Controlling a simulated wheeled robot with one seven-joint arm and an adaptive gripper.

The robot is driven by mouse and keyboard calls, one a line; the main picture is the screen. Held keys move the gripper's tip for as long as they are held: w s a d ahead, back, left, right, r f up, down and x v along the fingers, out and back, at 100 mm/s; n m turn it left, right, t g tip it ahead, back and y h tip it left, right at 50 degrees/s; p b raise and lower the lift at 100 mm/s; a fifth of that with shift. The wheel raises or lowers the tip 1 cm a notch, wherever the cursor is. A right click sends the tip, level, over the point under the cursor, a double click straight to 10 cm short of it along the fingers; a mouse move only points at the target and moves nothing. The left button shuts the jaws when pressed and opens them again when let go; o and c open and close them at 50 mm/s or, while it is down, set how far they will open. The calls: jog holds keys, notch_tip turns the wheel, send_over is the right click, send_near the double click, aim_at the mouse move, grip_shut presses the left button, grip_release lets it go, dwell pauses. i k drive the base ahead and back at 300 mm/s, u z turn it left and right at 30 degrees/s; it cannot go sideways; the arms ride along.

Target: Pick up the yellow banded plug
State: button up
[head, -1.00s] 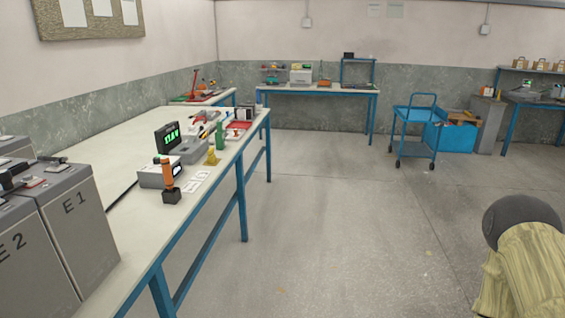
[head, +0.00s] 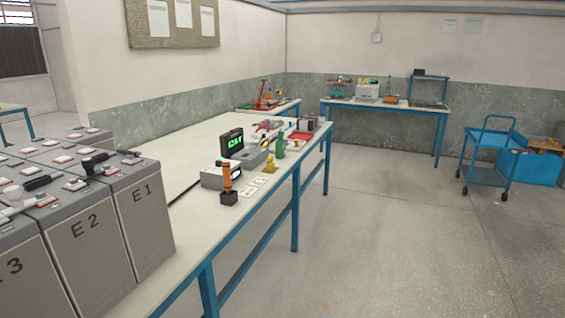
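A small yellow object (head: 270,166) stands on the long bench top, near its front edge. It is too small to tell whether it is a plug or has a band. An orange upright piece on a black base (head: 229,188) stands nearer, beside a grey box meter (head: 214,177). A green upright object (head: 280,146) stands just beyond the yellow one. My gripper is not in view.
Grey battery cases (head: 92,232) marked E1, E2 and 3 fill the bench's near left. A black display (head: 232,141) with green digits stands behind the small items. White cards (head: 254,185) lie near the edge. A blue cart (head: 489,160) stands right; the floor between is clear.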

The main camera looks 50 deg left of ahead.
aim_at(270, 165)
jog(key=u, duration=0.1)
jog(key=i, duration=1.75)
jog(key=u, duration=0.7)
jog(key=i, duration=1.35)
jog(key=u, duration=1.8)
jog(key=i, duration=0.75)
jog(key=u, duration=0.65)
